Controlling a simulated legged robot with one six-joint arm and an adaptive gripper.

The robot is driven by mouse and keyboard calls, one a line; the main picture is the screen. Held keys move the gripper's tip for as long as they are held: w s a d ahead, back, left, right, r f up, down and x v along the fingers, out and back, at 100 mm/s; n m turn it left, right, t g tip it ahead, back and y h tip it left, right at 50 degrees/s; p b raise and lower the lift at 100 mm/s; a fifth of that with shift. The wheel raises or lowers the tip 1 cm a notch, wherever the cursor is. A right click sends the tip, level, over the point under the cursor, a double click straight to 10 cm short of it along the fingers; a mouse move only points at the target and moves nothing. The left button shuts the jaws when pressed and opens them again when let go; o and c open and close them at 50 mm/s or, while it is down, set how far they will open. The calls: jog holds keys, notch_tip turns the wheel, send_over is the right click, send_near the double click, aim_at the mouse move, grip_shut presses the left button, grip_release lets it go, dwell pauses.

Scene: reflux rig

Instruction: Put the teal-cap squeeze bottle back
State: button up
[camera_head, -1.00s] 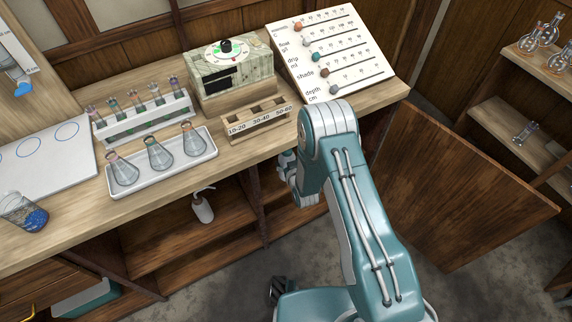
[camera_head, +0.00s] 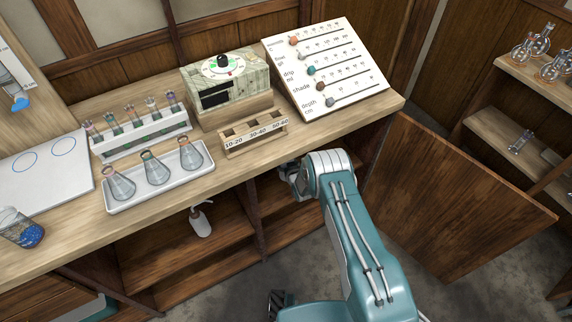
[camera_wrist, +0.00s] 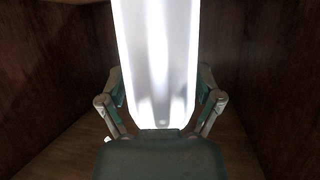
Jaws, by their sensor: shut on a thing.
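In the wrist view a bright white, smooth bottle body (camera_wrist: 157,60) stands upright between the fingers of my gripper (camera_wrist: 160,104), which is shut on it. Its upper end is out of the frame, so no cap shows and I cannot tell its colour. Dark wooden walls surround it and a wooden floor lies below; I cannot tell whether the bottle touches that floor. In the head view my wrist reaches in under the counter at the open right-hand compartment, and the gripper and held bottle are hidden there.
A white bottle with a nozzle (camera_head: 201,221) stands in the left compartment, beyond an upright divider (camera_head: 247,205). The open cabinet door (camera_head: 455,205) is right of my arm. The counter (camera_head: 235,172) above holds a flask tray (camera_head: 120,205) and a labelled rack (camera_head: 262,147).

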jog(key=shift+w+f, duration=0.45)
jog(key=shift+f, duration=1.5)
jog(key=o, duration=0.5)
jog(key=shift+f, duration=0.1)
jog(key=shift+o, duration=0.2)
jog(key=v, duration=1.2)
jog(key=shift+s, duration=0.1)
